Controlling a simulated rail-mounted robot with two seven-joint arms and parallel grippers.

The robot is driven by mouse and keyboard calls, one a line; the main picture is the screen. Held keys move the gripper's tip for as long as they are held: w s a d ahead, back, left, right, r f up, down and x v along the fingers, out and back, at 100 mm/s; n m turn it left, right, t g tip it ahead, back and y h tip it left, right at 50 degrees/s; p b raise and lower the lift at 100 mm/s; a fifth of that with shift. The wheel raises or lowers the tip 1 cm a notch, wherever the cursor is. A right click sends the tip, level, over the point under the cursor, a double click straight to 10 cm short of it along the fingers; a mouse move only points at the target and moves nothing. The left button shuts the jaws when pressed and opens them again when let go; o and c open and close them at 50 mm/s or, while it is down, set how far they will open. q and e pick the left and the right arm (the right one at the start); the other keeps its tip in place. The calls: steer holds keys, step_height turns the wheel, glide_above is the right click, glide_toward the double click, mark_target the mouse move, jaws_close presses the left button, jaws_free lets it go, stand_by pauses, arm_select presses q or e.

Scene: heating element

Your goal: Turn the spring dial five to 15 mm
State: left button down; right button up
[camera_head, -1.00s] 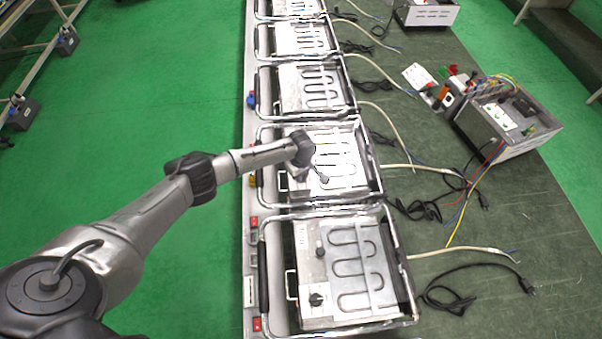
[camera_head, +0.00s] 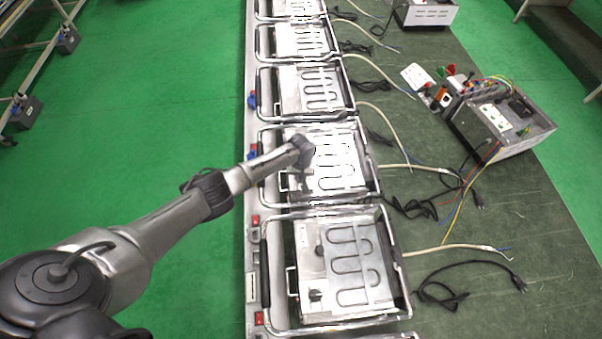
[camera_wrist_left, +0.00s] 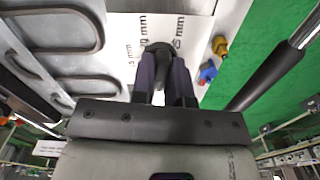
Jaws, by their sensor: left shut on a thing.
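The dial is a dark round knob (camera_wrist_left: 158,47) on a white plate with "mm" marks around it, in the left wrist view. The numbers beside the marks are partly hidden or hard to read. My left gripper (camera_wrist_left: 165,68) is shut on this knob, with a dark finger on each side hiding much of it. In the head view, my left gripper (camera_head: 300,183) is at the left part of a heating-element unit (camera_head: 343,165), second from the front, and the dial there is covered. My right gripper is not in view.
The front unit (camera_head: 350,265) has two dark knobs on its plate and a metal tube frame. More such units stand in a row behind. A yellow connector (camera_wrist_left: 220,45) and a blue one (camera_wrist_left: 207,74) are near the gripper. Cables (camera_head: 440,293) lie at right.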

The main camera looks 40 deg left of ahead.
arm_select(q)
steer(key=m, duration=0.4)
steer(key=shift+m, duration=0.4)
steer(key=m, duration=0.3)
steer(key=shift+m, duration=0.3)
steer(key=m, duration=0.3)
steer(key=shift+m, duration=0.3)
steer(key=m, duration=0.2)
steer(key=shift+m, duration=1.2)
steer(key=c, duration=1.1)
jaws_free()
